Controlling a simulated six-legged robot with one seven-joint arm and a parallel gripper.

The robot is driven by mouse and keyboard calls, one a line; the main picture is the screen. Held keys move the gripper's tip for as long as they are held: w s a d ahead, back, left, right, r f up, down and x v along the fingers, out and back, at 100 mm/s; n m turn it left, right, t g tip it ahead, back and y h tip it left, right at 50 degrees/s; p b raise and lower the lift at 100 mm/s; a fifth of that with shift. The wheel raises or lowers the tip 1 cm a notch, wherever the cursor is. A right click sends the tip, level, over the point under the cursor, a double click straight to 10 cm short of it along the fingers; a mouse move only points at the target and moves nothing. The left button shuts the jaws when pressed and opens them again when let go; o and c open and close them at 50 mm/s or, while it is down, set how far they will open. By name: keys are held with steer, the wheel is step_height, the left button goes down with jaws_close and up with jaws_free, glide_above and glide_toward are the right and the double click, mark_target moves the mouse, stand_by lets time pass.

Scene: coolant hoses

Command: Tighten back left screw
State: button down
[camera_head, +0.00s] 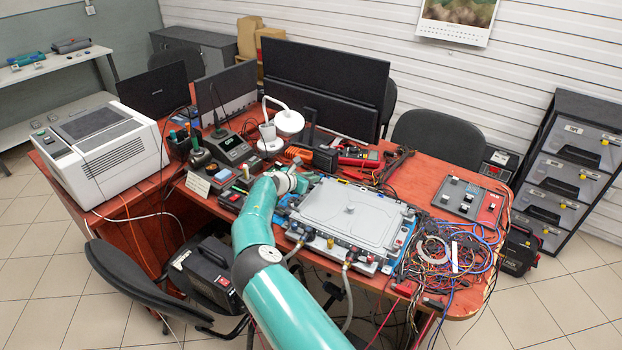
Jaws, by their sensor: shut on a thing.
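A flat unit with a pale grey cover plate (345,222) lies on the red desk in the body camera view. My teal arm reaches up from the bottom of the picture to the unit's back left side. My gripper (303,186) is at that back left corner, beside or over the plate's edge; I cannot tell whether it touches. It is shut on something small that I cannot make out. The back left screw cannot be made out; it is hidden by the gripper or too small to see.
Hoses (347,285) hang from the unit's front edge. A tangle of coloured wires (450,250) lies to its right. A white desk lamp (289,122), a red multimeter (357,157) and black monitors (325,75) stand behind. Tools and small boxes crowd the desk left of the gripper.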

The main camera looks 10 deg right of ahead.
steer(key=shift+g, duration=0.3)
steer(key=c, duration=1.3)
jaws_free()
steer(key=shift+w+f, duration=0.1)
steer(key=v, duration=1.4)
steer(key=shift+f, duration=0.15)
steer(key=shift+d, duration=0.1)
